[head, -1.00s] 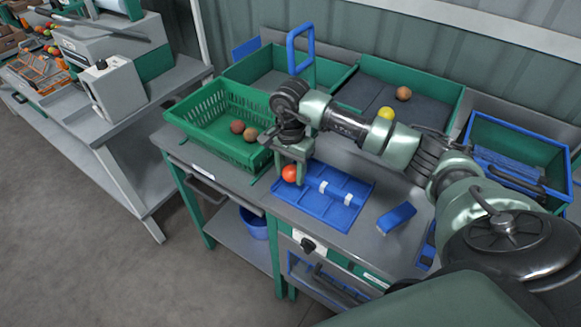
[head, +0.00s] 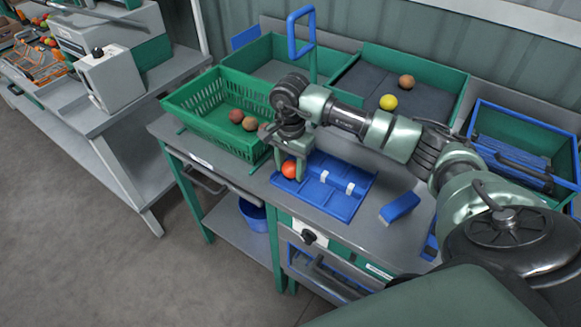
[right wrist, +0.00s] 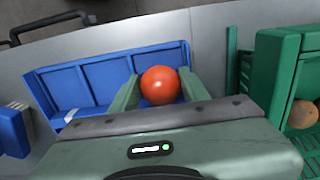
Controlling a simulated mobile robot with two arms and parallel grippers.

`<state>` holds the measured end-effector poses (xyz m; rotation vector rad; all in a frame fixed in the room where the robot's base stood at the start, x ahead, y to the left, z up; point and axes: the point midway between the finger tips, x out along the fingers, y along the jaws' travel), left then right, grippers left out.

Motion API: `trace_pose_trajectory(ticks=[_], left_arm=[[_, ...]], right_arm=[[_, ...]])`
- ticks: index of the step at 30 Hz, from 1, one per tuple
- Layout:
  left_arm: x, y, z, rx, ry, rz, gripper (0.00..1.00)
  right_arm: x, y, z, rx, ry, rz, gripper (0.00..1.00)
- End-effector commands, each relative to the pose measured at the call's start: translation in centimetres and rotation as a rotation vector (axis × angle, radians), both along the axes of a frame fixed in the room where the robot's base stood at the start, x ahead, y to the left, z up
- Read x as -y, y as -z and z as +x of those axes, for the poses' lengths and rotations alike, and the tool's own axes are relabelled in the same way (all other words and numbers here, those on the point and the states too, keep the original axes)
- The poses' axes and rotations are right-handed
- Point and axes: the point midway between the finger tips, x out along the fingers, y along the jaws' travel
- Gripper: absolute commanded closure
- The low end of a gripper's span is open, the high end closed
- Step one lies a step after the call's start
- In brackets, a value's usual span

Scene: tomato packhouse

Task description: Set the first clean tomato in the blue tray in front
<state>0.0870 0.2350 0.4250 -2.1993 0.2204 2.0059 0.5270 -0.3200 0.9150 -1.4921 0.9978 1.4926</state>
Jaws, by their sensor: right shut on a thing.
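The red tomato (head: 289,169) is between the fingers of my right gripper (head: 291,165), which is shut on it and points down. The blue tray (head: 335,205) lies flat on the bench, with raised dividers and small white pieces on it. The tomato is at the tray's left end in the head view. In the right wrist view the tomato (right wrist: 160,85) shows between both fingertips, in front of the tray (right wrist: 75,90). I cannot tell whether it touches the tray floor. My left gripper is not in view.
A green crate (head: 200,122) with two brownish-red tomatoes stands close left of the gripper. A yellow (head: 388,102) and a brownish tomato (head: 406,82) lie in a dark-lined bin behind. A blue block (head: 399,208) lies right of the tray. Bare bench shows around it.

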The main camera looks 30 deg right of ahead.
Motion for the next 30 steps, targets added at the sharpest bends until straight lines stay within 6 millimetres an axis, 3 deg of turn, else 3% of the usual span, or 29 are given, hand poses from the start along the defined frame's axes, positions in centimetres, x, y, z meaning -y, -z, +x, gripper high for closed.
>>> trace_pose_trajectory(ticks=[10,11,13,14,20,23,30], left_arm=[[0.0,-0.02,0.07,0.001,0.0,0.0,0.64],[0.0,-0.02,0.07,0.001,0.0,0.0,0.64],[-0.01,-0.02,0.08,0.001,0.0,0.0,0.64],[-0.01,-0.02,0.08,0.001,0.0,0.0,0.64],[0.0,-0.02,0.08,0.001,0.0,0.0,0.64],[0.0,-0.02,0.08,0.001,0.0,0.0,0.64],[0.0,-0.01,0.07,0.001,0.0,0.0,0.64]], right_arm=[[0.0,-0.04,0.01,0.0,0.0,0.0,0.74],[0.0,-0.04,0.01,0.0,0.0,0.0,0.52],[0.0,-0.04,0.01,0.0,0.0,0.0,0.32],[0.0,-0.04,0.01,0.0,0.0,0.0,0.29],[0.0,-0.03,0.01,0.0,0.0,0.0,0.29],[0.0,-0.01,0.0,0.0,0.0,0.0,0.44],[-0.01,-0.01,0.0,0.0,0.0,0.0,0.44]])
